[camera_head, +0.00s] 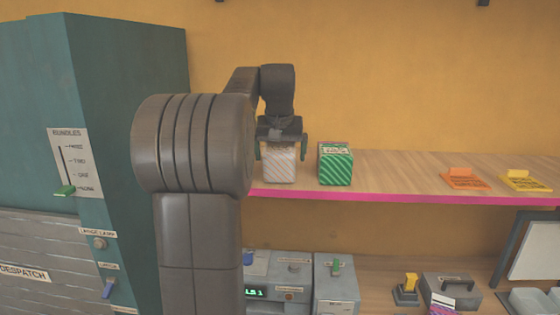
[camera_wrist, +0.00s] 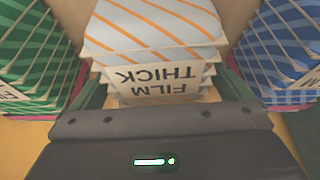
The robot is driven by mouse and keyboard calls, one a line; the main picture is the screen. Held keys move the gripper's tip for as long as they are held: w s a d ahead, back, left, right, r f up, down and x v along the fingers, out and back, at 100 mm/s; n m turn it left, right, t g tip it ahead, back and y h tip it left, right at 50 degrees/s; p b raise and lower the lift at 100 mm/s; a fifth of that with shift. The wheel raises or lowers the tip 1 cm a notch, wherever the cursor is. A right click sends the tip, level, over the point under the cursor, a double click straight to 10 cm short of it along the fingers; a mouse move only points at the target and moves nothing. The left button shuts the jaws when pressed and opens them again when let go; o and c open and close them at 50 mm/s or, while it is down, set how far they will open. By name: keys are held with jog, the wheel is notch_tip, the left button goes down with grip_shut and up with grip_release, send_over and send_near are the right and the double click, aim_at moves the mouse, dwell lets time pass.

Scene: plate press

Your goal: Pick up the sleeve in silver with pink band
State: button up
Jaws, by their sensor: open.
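A silver-white sleeve (camera_head: 279,166) with slanted orange stripes stands on the shelf, under my gripper (camera_head: 281,150). In the wrist view the silver-white sleeve (camera_wrist: 155,28) fills the top middle, and its label reads "THICK FILM" upside down. I cannot make out a pink band on it. My gripper is open, with one green finger at each side of this sleeve; whether they touch it I cannot tell. A green striped sleeve (camera_head: 336,165) stands just right of it, and shows at the left in the wrist view (camera_wrist: 38,60). A blue striped sleeve (camera_wrist: 280,55) shows at the right there.
The wooden shelf (camera_head: 400,170) has a pink front edge. Orange (camera_head: 464,179) and yellow (camera_head: 523,181) flat items lie further right, with bare shelf before them. A teal cabinet (camera_head: 130,100) stands at left. Grey devices (camera_head: 336,285) stand below the shelf.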

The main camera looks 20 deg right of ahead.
jog(key=shift+f, duration=0.25)
dwell(0.5)
jog(key=shift+c, duration=0.2)
jog(key=c, duration=1.2)
jog(key=shift+r, duration=0.15)
